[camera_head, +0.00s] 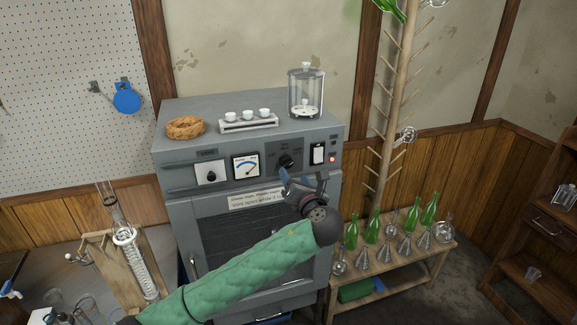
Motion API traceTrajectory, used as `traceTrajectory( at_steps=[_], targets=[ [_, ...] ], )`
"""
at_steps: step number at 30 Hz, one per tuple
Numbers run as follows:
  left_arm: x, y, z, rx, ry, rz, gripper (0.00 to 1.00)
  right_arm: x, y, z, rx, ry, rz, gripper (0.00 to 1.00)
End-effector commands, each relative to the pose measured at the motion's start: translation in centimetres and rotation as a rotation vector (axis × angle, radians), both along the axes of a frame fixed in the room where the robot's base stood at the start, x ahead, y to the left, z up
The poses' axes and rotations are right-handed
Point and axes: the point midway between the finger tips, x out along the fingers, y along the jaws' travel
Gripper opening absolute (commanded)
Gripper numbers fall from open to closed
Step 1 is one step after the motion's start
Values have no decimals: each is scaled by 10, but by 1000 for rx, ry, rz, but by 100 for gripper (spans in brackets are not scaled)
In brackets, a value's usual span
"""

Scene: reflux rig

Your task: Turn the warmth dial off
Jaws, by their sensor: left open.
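The grey oven-like cabinet (180,160) stands in the middle with a control panel along its upper front. A black dial (287,161) on a dark plate sits right of centre on the panel; the print around it is too small to read. A smaller knob (211,176) on a white plate sits at the left of the panel. Which one is the warmth dial I cannot tell from labels. My left gripper (292,179) is open, just below and in front of the black dial; whether it touches the dial I cannot tell. My right gripper is not in view.
A meter (246,166), a white switch (318,153) and a lit red lamp (333,159) share the panel. A cork ring (186,127), a rack of small cups (249,121) and a glass jar (306,92) stand on top. A bench with bottles (373,227) stands right.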

Motion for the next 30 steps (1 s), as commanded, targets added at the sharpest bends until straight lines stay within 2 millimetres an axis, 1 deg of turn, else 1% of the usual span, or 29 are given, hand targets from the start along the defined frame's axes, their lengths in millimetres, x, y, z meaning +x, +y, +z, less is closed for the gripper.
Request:
traceTrajectory(
  at_steps=[1, 2, 6, 12, 17, 24, 25, 27, 29, 30],
  targets=[
    [7, 3, 4, 1, 1, 3, 58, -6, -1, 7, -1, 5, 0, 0],
    [12, 5, 5, 1, 1, 3, 58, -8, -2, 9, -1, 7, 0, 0],
    [32, 10, 5, 0, 0, 1, 58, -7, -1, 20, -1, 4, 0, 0],
    [53, 17, 3, -2, -1, 1, 58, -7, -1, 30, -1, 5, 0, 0],
    [60, 20, 1, -2, -1, 1, 58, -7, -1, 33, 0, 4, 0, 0],
    [61, 20, 0, -3, -1, 0, 58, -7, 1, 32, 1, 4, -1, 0],
    [61, 20, 0, -3, -1, 0, 56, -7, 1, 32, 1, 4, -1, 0],
    [61, 20, 0, -3, -1, 0, 42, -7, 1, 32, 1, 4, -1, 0],
    [61, 20, 0, -3, -1, 0, 30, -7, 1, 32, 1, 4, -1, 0],
    [61, 20, 0, -3, -1, 0, 22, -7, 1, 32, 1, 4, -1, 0]
  ],
)
